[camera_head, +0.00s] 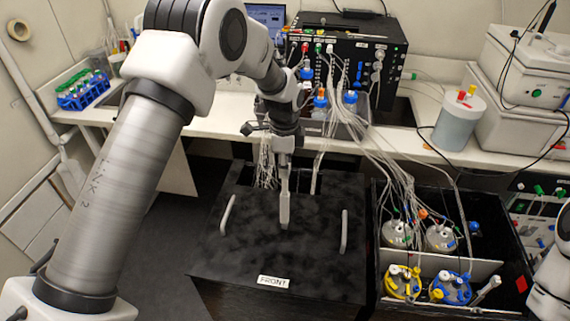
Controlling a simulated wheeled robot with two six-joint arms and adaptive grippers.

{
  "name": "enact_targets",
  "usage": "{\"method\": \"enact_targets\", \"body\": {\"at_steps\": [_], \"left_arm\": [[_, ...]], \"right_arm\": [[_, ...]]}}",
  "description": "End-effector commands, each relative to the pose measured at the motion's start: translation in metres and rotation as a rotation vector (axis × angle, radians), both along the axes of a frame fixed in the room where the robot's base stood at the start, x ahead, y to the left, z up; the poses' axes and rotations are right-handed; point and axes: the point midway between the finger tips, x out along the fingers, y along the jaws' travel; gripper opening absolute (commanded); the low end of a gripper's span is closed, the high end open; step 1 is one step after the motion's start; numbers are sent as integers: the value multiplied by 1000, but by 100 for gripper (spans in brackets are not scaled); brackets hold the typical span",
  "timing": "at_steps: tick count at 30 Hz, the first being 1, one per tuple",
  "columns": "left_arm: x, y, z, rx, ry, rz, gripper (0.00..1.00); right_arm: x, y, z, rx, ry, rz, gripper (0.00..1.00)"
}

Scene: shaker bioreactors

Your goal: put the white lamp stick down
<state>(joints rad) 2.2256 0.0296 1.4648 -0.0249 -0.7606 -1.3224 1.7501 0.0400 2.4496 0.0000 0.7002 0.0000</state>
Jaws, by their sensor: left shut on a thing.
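The white lamp stick (285,206) hangs upright over the black lid marked FRONT, at the middle of the picture. My left gripper (284,166) points down and is shut on the upper end of the stick. The stick's lower end is close to the lid's top surface (310,255); I cannot tell whether it touches. My right gripper is not in view; only part of my right arm shows at the right edge.
The lid has two pale handles, left (227,215) and right (344,231) of the stick. An open black box (400,311) with several capped vessels stands to the right. Tubes run from it to the black control unit (340,62). A blue rack (83,91) stands back left.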

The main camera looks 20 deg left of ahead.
Motion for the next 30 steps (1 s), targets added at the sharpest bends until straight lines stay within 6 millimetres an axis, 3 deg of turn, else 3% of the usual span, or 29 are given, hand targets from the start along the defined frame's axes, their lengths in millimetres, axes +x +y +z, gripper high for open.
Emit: {"method": "enact_targets", "body": {"at_steps": [5,6,8,20,23,30], "left_arm": [[0,0,-5,0,0,0,0],[0,0,-5,0,-1,0,27],[0,0,-4,0,-1,0,45],[1,0,4,0,-4,0,45],[2,0,21,0,-8,0,45],[2,0,83,1,-7,0,45]], "right_arm": [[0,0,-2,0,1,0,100],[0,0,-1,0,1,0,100],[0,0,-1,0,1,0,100],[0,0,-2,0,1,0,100],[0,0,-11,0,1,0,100],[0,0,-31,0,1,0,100]]}}
